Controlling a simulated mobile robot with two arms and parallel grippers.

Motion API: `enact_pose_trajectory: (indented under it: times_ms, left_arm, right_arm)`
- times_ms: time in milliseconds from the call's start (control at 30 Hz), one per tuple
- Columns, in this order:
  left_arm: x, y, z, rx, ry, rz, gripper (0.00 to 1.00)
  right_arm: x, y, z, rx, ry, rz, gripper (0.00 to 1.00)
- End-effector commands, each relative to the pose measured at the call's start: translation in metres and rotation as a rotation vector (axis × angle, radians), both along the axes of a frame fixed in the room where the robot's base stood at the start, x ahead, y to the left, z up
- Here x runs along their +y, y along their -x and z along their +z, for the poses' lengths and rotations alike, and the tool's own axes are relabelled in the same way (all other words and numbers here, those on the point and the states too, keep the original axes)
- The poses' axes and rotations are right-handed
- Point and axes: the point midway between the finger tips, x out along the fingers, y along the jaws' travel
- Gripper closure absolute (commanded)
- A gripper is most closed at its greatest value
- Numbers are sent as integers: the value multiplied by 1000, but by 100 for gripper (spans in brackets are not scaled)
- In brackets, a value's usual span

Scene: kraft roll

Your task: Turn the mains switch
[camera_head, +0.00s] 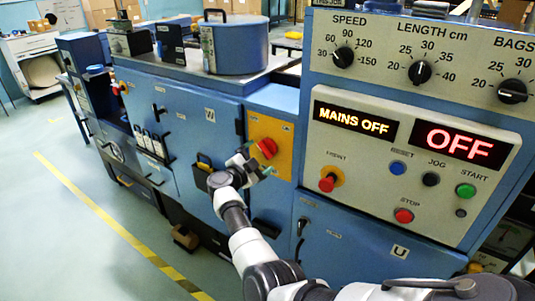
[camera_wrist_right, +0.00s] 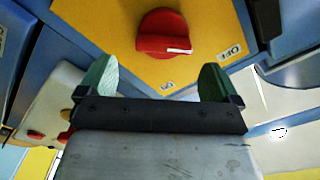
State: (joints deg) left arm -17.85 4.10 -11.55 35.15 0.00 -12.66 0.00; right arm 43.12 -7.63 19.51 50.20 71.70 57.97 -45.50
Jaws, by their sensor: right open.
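The mains switch is a red rotary knob (camera_head: 267,148) on a yellow plate (camera_head: 284,134) on the front of the blue machine. In the right wrist view the red knob (camera_wrist_right: 163,33) has a white pointer mark aimed toward the "OFF" label (camera_wrist_right: 232,52). My right gripper (camera_head: 259,167) is just in front of the knob. In the wrist view its two green fingertips (camera_wrist_right: 158,80) are spread apart with nothing between them, and the knob lies beyond them. The display (camera_head: 354,121) reads "MAINS OFF". My left gripper does not show.
The control panel (camera_head: 385,180) at right carries several buttons, dials and a second display (camera_head: 460,143) reading "OFF". A red front stop button (camera_head: 328,183) sits on it. A blue round pot (camera_head: 236,45) stands on the machine top. Open floor (camera_head: 60,230) lies at left.

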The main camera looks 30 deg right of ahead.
Motion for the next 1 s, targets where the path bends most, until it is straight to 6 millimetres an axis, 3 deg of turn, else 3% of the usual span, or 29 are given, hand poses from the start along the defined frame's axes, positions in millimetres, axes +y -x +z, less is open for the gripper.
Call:
enact_pose_trajectory:
  times_ms: [100,300,433,700,1000]
  left_arm:
    - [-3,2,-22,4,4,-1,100]
    - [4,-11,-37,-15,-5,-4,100]
    - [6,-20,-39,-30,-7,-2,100]
    - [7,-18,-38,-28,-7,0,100]
    - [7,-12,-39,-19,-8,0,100]
  right_arm:
    - [-22,-10,-6,-3,2,0,6]
    - [-45,-20,-4,-1,3,3,6]
    - [-52,-22,-2,-1,1,3,6]
    - [-53,-23,0,1,1,4,6]
    - [-53,-22,0,0,1,4,51]
